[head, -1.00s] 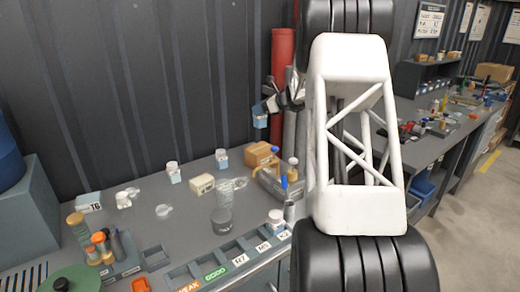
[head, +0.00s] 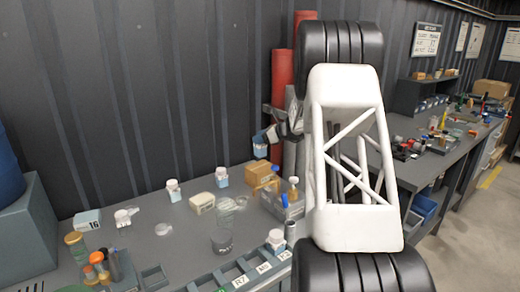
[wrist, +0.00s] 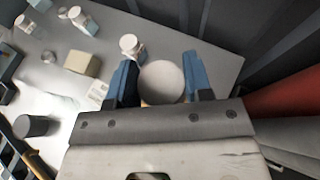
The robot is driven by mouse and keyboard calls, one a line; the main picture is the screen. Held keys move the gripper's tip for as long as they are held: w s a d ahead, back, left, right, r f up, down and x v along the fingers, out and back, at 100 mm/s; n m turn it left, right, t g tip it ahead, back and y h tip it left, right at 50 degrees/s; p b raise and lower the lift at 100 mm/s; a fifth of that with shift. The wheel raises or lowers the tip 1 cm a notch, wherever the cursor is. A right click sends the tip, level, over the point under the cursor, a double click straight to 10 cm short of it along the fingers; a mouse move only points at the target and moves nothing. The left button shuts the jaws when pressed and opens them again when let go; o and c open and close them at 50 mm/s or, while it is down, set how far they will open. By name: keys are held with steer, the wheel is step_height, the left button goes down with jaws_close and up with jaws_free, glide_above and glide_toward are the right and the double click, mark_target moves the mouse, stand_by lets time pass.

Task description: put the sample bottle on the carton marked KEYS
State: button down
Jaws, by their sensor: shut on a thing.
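My gripper (wrist: 161,72) has its two blue fingers on either side of a thing with a round, pale top, taken to be the sample bottle (wrist: 162,82). Its sides and label are hidden from the wrist camera. In the head view, my gripper (head: 266,138) shows small beside the red cylinder, above the bench, mostly hidden by my arm. A brown carton (head: 262,175) stands on the bench below it. I cannot read any KEYS marking. A strip of tan shows just under the held thing in the wrist view.
Two white-capped bottles (head: 173,190) (head: 222,176) and a cream box (head: 202,203) stand left of the carton. A red cylinder (head: 282,95) rises at the wall. A tray with bottles (head: 285,203) lies right of the carton.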

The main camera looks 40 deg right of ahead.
mark_target(266, 146)
steer(key=shift+f, duration=2.45)
steer(key=shift+f, duration=0.1)
steer(key=c, duration=0.5)
jaws_free()
steer(key=shift+s, duration=0.1)
steer(key=v, duration=1.2)
steer(key=shift+a, duration=0.1)
